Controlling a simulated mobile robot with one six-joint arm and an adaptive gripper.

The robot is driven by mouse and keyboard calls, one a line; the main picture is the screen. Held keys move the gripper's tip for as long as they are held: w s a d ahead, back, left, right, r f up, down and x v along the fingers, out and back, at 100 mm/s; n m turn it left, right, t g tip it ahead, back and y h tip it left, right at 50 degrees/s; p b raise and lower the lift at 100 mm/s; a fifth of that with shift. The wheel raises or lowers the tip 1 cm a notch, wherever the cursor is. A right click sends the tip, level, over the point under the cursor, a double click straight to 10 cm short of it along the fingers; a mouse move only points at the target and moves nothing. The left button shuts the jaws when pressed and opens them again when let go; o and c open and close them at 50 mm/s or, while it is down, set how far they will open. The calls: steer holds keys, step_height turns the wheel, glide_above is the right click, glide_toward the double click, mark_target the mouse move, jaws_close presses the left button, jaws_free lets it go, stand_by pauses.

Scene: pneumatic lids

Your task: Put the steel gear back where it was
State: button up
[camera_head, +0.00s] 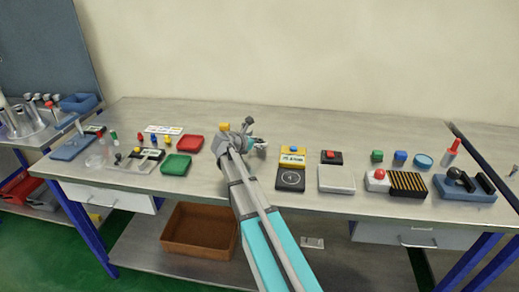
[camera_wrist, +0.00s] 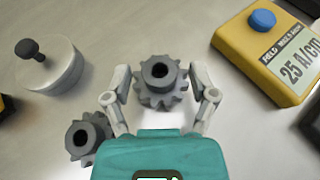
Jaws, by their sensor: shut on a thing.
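A dark grey toothed gear (camera_wrist: 160,84) with a central hole is between the two fingertips of my gripper (camera_wrist: 161,92) in the wrist view. The fingers are shut on its sides. I cannot tell from these views whether it touches the table. A second grey gear (camera_wrist: 88,137) lies to the lower left, just outside the left finger. Both gears look alike in colour, so I cannot tell them apart by material. In the head view my gripper (camera_head: 258,143) is over the middle of the workbench, and the held gear is too small to make out.
A grey cylinder with a black knob (camera_wrist: 52,70) stands left of my gripper. A yellow box with a blue button (camera_wrist: 271,48), marked 25 A/cm, stands to the right. Red (camera_head: 189,143) and green (camera_head: 176,166) trays lie on the workbench (camera_head: 340,122). The bench behind is clear.

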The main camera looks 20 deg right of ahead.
steer(key=shift+f+b, duration=0.35)
steer(key=shift+f, duration=0.3)
steer(key=shift+f, duration=0.15)
steer(key=o, duration=1.2)
steer(key=shift+s+a+r+p, duration=0.2)
steer(key=shift+a+r+p, duration=0.1)
steer(key=shift+a+r, duration=0.15)
steer(key=p+v, duration=0.3)
steer(key=v, duration=0.6)
steer(key=shift+s+a+r+p, duration=0.1)
steer(key=shift+a+r+p, duration=0.15)
steer(key=shift+p, duration=0.15)
steer(key=shift+s+a+r, duration=0.1)
steer(key=shift+s+a, duration=0.1)
steer(key=shift+a, duration=0.4)
